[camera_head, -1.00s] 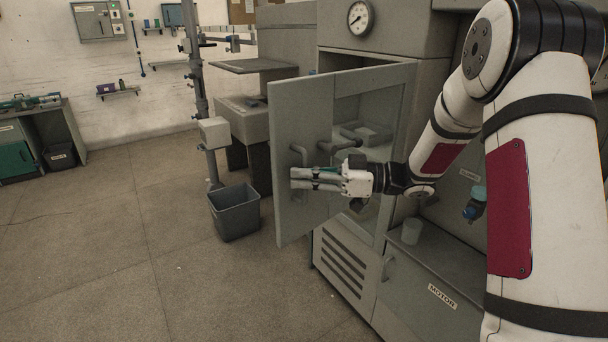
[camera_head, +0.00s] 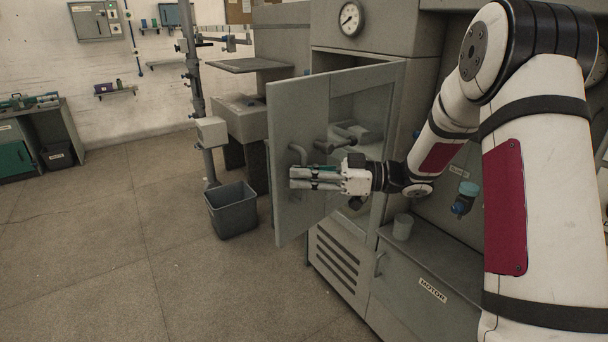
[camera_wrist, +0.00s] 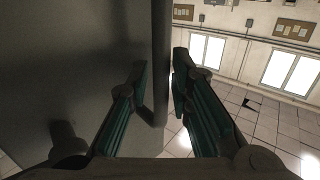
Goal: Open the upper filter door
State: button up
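The upper filter door (camera_head: 285,215) is a grey panel standing swung out from the cabinet, with part of the interior visible beside it. Its curved handle (camera_head: 297,153) is on the face toward me. My gripper (camera_head: 292,179) lies level in front of that face, fingers pointing left and spaced apart, close to the handle. In the wrist view the green-padded fingers (camera_wrist: 160,65) are apart.
A grey bin (camera_head: 233,212) stands on the floor left of the door. A cup (camera_head: 402,227) rests on the lower cabinet marked MOTOR (camera_head: 425,270). A pole with a white box (camera_head: 211,131) stands behind the bin. The floor at the left is mostly clear.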

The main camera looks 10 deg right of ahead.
jog(key=v, duration=1.2)
